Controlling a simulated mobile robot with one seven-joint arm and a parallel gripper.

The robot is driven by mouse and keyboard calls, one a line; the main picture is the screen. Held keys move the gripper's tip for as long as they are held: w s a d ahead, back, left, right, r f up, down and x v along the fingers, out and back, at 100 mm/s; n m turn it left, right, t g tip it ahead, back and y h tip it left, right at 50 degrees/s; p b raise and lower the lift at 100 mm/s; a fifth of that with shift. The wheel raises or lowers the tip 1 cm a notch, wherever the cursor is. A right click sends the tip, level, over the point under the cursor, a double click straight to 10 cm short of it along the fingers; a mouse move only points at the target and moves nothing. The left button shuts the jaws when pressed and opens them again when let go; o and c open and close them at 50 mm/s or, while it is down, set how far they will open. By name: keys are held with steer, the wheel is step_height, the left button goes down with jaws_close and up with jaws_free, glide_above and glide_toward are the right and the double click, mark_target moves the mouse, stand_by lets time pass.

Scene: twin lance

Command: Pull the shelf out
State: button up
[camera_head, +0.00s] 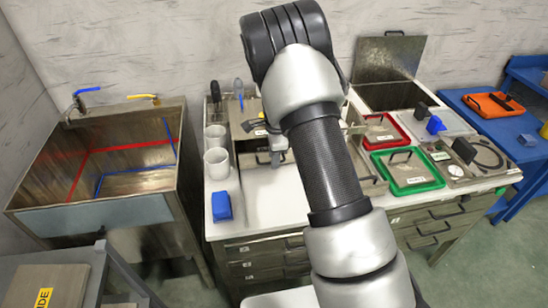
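A small metal unit (246,143) stands at the back of the white worktop, left of my arm. It has a dark handle (250,125) on its front and may be the shelf, but my arm hides its right part. My arm reaches over the worktop from the lower right. Drawers with dark handles (434,228) sit under the worktop and look shut.
A metal sink (52,217) is further left. Red (381,131) and green (409,172) framed panels lie right of my arm. The open-lidded bin (392,96) is behind. Bare worktop (265,205) lies in front.

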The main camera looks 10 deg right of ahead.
steer(key=shift+f, duration=0.2)
jaws_close()
stand_by(1.4)
